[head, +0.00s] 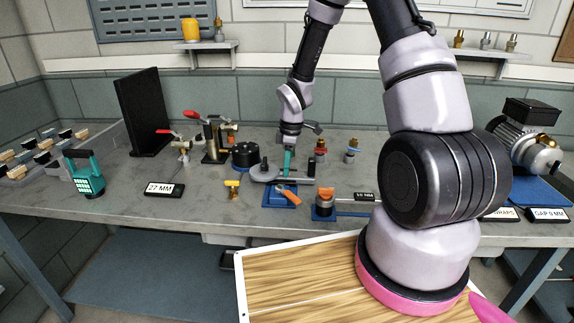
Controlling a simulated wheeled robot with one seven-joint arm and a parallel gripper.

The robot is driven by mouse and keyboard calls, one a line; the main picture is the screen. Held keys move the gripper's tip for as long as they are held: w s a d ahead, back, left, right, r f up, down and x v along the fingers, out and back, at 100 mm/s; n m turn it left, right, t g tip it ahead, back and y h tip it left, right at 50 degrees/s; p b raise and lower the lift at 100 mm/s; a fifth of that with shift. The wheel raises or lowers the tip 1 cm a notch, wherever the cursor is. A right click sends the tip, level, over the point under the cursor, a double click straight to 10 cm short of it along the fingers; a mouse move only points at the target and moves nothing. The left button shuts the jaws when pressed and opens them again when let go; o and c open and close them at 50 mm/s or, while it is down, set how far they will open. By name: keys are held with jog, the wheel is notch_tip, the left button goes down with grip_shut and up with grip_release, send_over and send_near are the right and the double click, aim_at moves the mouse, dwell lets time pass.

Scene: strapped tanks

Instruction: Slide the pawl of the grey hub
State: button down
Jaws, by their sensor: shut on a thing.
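The grey hub (266,173) is a low, flat grey part on a blue base (281,198) at the middle of the bench, with a small dark post at its left. An orange lever (288,195) lies at its front. My gripper (288,152) reaches straight down at the hub's back right. It appears shut on a small teal upright piece (288,162). I cannot tell whether this piece is the pawl, and the fingertips are too small to see clearly.
A yellow T-shaped part (232,188) and an orange-topped blue block (324,202) stand in front.

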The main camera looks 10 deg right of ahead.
aim_at(295, 175)
jog(key=shift+d, duration=0.3)
dwell(0.4)
jog(key=shift+s+d, duration=0.2)
jog(key=shift+d, duration=0.35)
jog(key=shift+s+d, duration=0.2)
jog(key=shift+d, duration=0.35)
jog(key=c, duration=0.5)
grip_release()
jog(key=shift+d, duration=0.1)
jog(key=shift+r, duration=0.1)
